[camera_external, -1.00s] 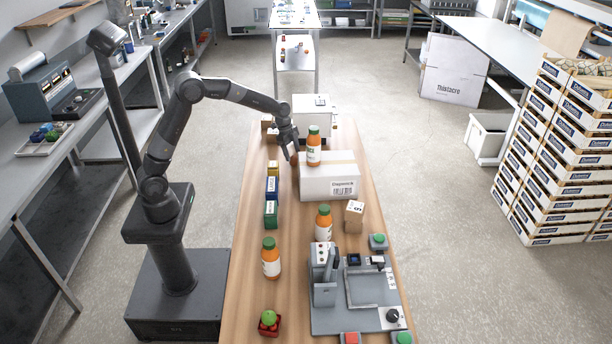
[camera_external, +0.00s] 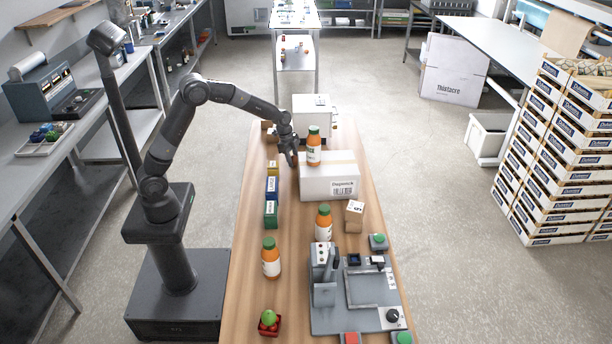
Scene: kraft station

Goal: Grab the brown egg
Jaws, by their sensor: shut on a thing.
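My gripper (camera_external: 291,161) points down at the far left of the wooden table, just left of the white cardboard box (camera_external: 318,187). It is shut on the brown egg (camera_external: 295,157), which shows only as a small brown patch between the fingers. Most of the egg is hidden, and I cannot tell whether it still touches the table.
An orange bottle (camera_external: 314,148) with a green cap stands on the box, close right of my gripper. Small blue, yellow and green boxes (camera_external: 271,190) stand in a row to the left. More bottles (camera_external: 271,262) and a grey device board (camera_external: 350,312) are nearer the camera.

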